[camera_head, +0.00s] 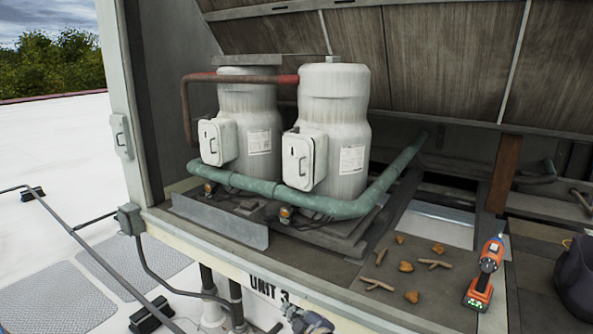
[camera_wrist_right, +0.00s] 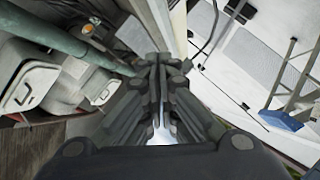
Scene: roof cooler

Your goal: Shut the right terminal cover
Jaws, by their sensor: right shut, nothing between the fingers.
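Two pale compressors stand side by side in the open cooler, each with a white terminal cover. The right terminal cover (camera_head: 301,160) is on the front of the right compressor (camera_head: 335,100). Its lid lies at or close to its box; I cannot tell whether it is fully shut. The left terminal cover (camera_head: 217,141) looks closed. In the right wrist view, the nearer cover (camera_wrist_right: 30,87) appears to be the right one. My right gripper (camera_head: 308,320) is low, in front of the cooler's front edge, apart from the covers. Its fingers (camera_wrist_right: 158,65) are together and empty. My left gripper is not in view.
A green pipe (camera_head: 345,208) runs below and in front of the covers. An orange tool (camera_head: 487,270), leaves and twigs lie on the deck at right.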

